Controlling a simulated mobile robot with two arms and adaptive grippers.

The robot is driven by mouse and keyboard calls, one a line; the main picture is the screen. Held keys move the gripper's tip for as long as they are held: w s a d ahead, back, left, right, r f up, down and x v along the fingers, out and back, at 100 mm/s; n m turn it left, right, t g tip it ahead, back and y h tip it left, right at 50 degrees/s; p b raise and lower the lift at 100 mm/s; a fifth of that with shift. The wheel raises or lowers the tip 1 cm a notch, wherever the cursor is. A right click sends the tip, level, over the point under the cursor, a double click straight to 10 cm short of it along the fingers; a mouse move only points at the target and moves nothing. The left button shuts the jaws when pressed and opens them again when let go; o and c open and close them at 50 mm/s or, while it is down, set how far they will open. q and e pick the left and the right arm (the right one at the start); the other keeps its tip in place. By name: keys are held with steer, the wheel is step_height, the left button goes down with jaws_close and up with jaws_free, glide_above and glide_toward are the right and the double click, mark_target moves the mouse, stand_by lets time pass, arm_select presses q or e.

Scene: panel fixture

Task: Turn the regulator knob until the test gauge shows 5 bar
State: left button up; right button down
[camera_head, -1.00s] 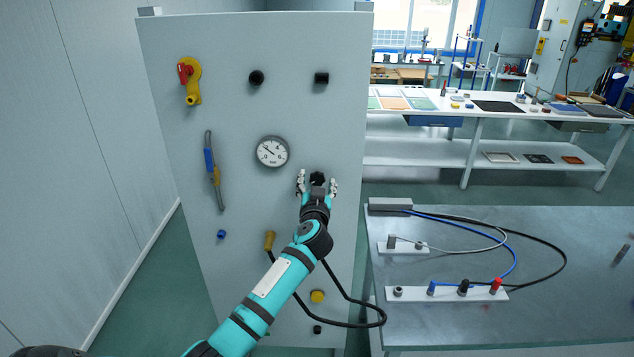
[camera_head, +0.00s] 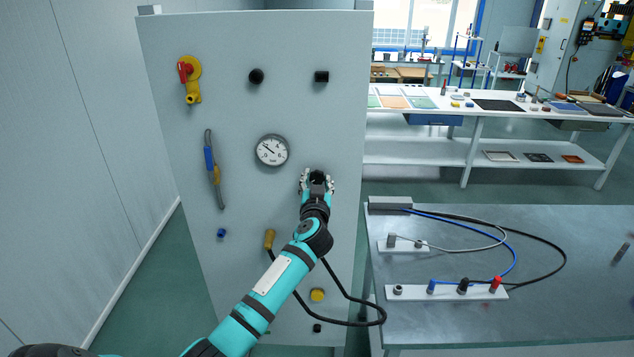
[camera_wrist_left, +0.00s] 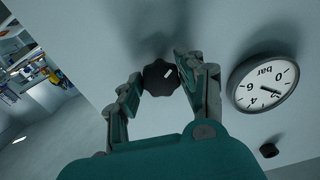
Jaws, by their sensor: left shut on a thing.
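The black lobed regulator knob (camera_wrist_left: 158,80) with a white mark sits on the grey panel (camera_head: 215,50). My left gripper (camera_head: 317,182) is shut on this knob, its fingers on both sides of it in the left wrist view (camera_wrist_left: 155,84). In the head view the gripper mostly hides the knob. The round white test gauge (camera_head: 272,150) is up and left of the gripper; it also shows, upside down, in the left wrist view (camera_wrist_left: 262,80). Its needle points near the 2 there. My right gripper is not in view.
A yellow valve with a red handle (camera_head: 188,78), two black knobs (camera_head: 256,76) and a blue-yellow hose (camera_head: 212,170) are on the panel. A black cable (camera_head: 350,322) hangs below my left arm. A grey table (camera_head: 590,250) with cables stands at the right.

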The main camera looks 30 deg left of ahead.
arm_select(q)
steer(key=shift+n, duration=0.3)
steer(key=n, duration=0.4)
steer(key=shift+n, duration=0.3)
steer(key=n, duration=0.4)
steer(key=shift+d+n, duration=0.15)
steer(key=shift+n, duration=0.15)
steer(key=n, duration=0.5)
steer(key=shift+r+n, duration=0.1)
steer(key=shift+n, duration=0.2)
steer(key=n, duration=0.9)
steer(key=shift+n, duration=0.4)
steer(key=n, duration=0.4)
steer(key=shift+n, duration=0.3)
steer(key=n, duration=0.9)
